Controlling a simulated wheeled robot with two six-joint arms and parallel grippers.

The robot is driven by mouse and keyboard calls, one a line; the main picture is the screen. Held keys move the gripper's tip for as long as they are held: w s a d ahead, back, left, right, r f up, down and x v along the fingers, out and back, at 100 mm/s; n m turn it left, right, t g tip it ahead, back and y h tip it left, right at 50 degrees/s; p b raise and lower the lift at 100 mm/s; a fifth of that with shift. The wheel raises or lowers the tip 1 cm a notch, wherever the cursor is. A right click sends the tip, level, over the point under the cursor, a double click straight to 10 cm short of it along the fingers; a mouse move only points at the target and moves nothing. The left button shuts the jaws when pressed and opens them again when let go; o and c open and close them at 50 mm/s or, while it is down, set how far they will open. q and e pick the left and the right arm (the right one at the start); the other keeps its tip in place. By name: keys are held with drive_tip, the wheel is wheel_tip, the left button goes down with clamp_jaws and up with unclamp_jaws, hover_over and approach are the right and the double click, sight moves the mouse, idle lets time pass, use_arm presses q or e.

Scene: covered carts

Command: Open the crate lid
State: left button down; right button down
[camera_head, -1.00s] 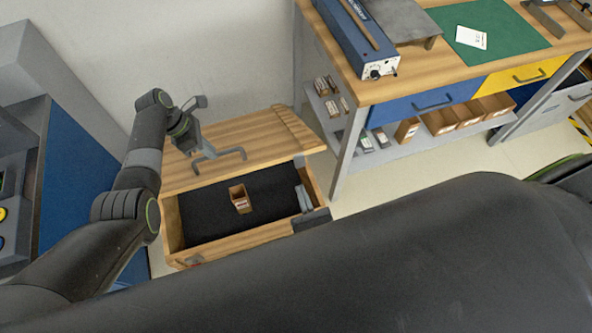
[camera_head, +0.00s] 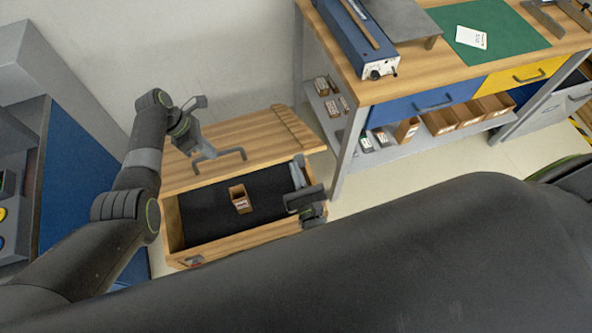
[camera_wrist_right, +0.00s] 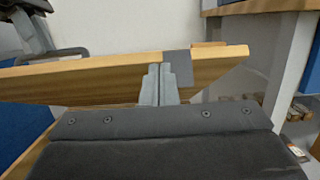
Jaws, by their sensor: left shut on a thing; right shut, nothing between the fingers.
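The wooden crate (camera_head: 228,241) stands on the floor with its dark interior visible. Its wooden lid (camera_head: 262,133) is raised and tilted back; the lid's edge also shows in the right wrist view (camera_wrist_right: 90,84). My left gripper (camera_head: 198,157) is shut on the grey lid handle (camera_head: 230,153). My right gripper (camera_head: 297,165) is at the crate's right end, fingers shut and empty. In the right wrist view its fingertips (camera_wrist_right: 158,72) overlap the lid's edge; I cannot tell whether they touch it.
A small brown box (camera_head: 240,198) is inside the crate. A workbench (camera_head: 372,92) with a blue drawer and lower shelf stands close at the right. A blue-sided cabinet (camera_head: 85,180) stands at the left. A plain wall is behind the crate.

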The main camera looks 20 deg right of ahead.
sight(291, 155)
use_arm(q)
drive_tip(key=shift+w+a, duration=0.2)
drive_tip(key=shift+w, duration=0.25)
drive_tip(key=shift+s+f, duration=0.2)
drive_tip(key=shift+f, duration=0.1)
use_arm(e)
drive_tip(key=w+r, duration=0.2)
drive_tip(key=shift+r, duration=0.4)
drive_tip(key=shift+w, duration=0.1)
use_arm(q)
drive_tip(key=c, duration=1.8)
unclamp_jaws()
drive_tip(key=shift+f, duration=0.1)
drive_tip(key=shift+c, duration=0.2)
drive_tip(key=o, duration=0.4)
drive_tip(key=shift+w+f, duration=0.1)
drive_tip(key=shift+w, duration=0.1)
drive_tip(key=shift+d, duration=0.15)
use_arm(e)
drive_tip(key=shift+w+f, duration=0.15)
drive_tip(key=shift+f, duration=0.1)
use_arm(q)
drive_tip(key=shift+w+r, duration=0.1)
drive_tip(key=shift+r, duration=0.1)
use_arm(e)
drive_tip(key=shift+f, duration=0.1)
